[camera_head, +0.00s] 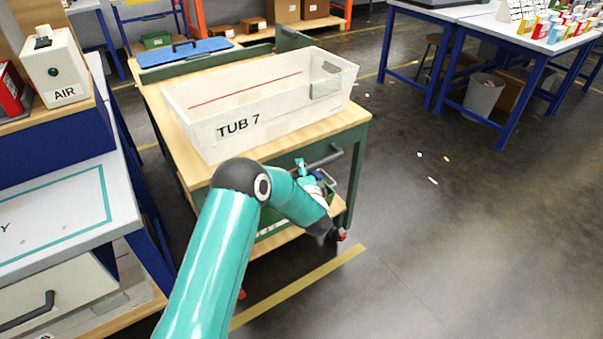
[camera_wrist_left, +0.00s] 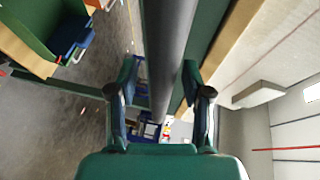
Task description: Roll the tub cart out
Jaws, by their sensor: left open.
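The tub cart (camera_head: 362,143) has a light wooden top, green sides and a lower shelf. A white tub (camera_head: 290,107) labelled TUB 7 sits on top of it. A dark grey handle bar (camera_head: 326,157) sticks out from the cart's near side. My left gripper (camera_head: 312,176) is at this handle, partly hidden by its own arm in the head view. In the left wrist view its fingers (camera_wrist_left: 160,80) are open, one on each side of the bar (camera_wrist_left: 167,60). I cannot tell whether they touch it. My right gripper is not in view.
A bench with an AIR box (camera_head: 57,68) stands close on the left. A yellow floor line (camera_head: 300,285) runs before the cart. Grey floor to the right is open, with small scraps. Blue-legged tables and a bin (camera_head: 484,95) stand at the back right.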

